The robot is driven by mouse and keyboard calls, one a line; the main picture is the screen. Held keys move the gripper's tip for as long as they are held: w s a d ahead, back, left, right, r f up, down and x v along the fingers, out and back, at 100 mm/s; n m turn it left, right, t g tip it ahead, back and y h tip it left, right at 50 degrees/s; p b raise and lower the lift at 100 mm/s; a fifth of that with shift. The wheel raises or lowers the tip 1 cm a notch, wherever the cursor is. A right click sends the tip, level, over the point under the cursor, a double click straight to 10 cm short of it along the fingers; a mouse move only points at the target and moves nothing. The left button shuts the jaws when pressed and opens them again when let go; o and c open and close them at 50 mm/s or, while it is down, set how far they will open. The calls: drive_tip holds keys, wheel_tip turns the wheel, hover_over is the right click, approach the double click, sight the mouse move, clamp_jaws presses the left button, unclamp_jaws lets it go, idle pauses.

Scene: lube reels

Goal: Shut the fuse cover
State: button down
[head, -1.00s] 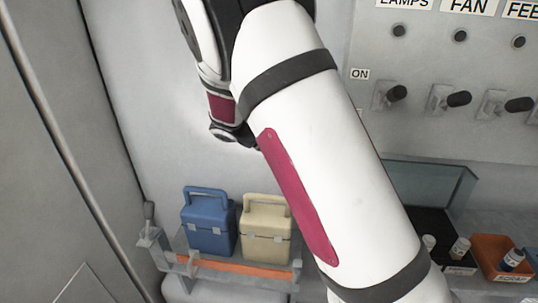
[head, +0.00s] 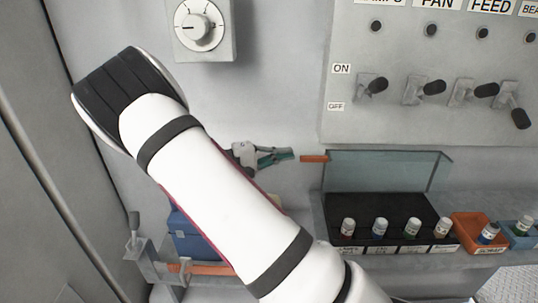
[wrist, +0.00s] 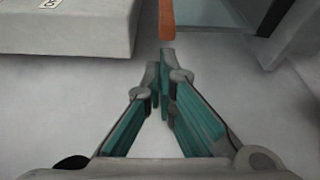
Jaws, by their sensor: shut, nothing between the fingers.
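The fuse cover (head: 385,170) is a clear, dark-edged panel standing raised at the back of a black fuse tray (head: 330,208). An orange tab (head: 314,158) sticks out from its upper left edge. My gripper (head: 291,154) is shut and empty, just left of the tab and pointing right toward it. In the wrist view the closed fingertips (wrist: 160,62) lie just short of the orange tab (wrist: 167,20), with a small gap apparent. Part of the cover (wrist: 232,15) shows at the top right there.
Several small capped fuses (head: 381,228) stand along the tray's front. An orange scrap bin (head: 464,222) and a blue bin (head: 522,238) stand to the right. A switch panel (head: 350,88) is above. A blue case (head: 186,240) sits on a lower left rack, partly behind my arm.

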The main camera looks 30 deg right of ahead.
drive_tip(key=shift+x, duration=1.6)
drive_tip(key=s+a+m+g+h+p, duration=0.2)
drive_tip(key=s+a+m+p, duration=0.4)
drive_tip(key=s+m, duration=0.4)
drive_tip(key=s+a+f+m+g+y+b, duration=0.1)
drive_tip(key=s+a+f+m+g+b, duration=0.4)
drive_tip(key=f+m, duration=0.5)
drive_tip(key=shift+s+a+m+g+b, duration=0.3)
drive_tip(key=shift+s+m+g+b, duration=0.25)
drive_tip(key=shift+s+m, duration=0.8)
drive_tip(key=shift+w+f+m, duration=0.15)
drive_tip(key=shift+w+m, duration=0.1)
